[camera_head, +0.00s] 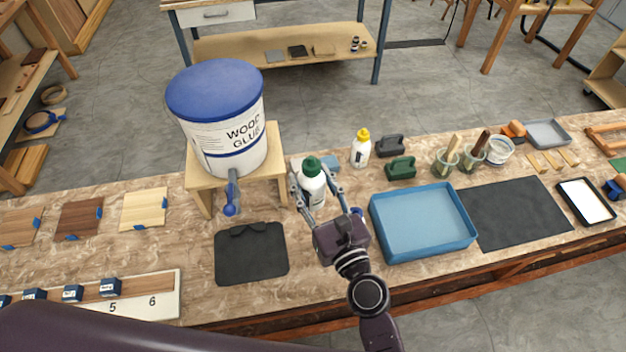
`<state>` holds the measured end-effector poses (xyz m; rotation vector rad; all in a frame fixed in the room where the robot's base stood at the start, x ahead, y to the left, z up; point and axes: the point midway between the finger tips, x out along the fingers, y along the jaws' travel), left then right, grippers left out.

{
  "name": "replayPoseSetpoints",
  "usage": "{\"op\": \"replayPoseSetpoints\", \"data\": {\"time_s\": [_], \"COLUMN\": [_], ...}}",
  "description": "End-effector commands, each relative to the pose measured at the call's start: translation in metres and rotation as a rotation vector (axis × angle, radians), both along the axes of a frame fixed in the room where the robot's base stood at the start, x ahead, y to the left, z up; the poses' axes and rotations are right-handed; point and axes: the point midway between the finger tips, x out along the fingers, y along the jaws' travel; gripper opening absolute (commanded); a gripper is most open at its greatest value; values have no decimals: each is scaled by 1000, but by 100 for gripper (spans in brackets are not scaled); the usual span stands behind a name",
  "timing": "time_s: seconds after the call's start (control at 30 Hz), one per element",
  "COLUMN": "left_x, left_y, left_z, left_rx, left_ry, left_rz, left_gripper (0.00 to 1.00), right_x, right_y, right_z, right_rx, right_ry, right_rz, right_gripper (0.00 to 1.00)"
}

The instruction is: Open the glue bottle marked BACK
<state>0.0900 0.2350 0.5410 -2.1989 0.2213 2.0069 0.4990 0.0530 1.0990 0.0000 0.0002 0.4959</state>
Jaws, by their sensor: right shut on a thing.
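A white glue bottle with a green cap (312,186) stands upright on the bench, just right of the small wooden stand. My right gripper (314,180) is shut on this bottle, with one finger on each side of its body. The green cap is on top of it. A second white bottle with a yellow cap (361,148) stands upright farther right and back, apart from the gripper. The lettering on both bottles is too small to read, so I cannot tell which is marked BACK. My left gripper is not in view.
A large wood glue tub (222,130) with a blue lid sits on the wooden stand (273,160), close left of the gripped bottle. A dark mat (250,262) lies in front. A blue tray (423,222) lies right of my right gripper. Green and dark clamp-like blocks stand behind the tray.

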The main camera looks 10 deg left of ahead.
Motion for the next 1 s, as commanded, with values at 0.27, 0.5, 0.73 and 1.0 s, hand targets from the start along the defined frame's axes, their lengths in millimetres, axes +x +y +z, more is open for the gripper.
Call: {"op": "replayPoseSetpoints", "data": {"time_s": [0.27, 0.5, 0.73, 1.0], "left_x": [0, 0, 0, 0], "left_y": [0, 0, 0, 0], "left_z": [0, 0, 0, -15], "left_rx": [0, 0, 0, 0], "left_ry": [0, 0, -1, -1], "left_rz": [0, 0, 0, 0], "left_gripper": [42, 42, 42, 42], "right_x": [0, 0, 0, -8], "right_y": [0, 0, 0, -24], "right_z": [1, 1, 1, -15], "right_rx": [1, 1, 1, 5], "right_ry": [-2, -2, -2, 5], "right_rz": [-1, -1, -1, -49], "right_gripper": [29, 3, 0, 0]}}
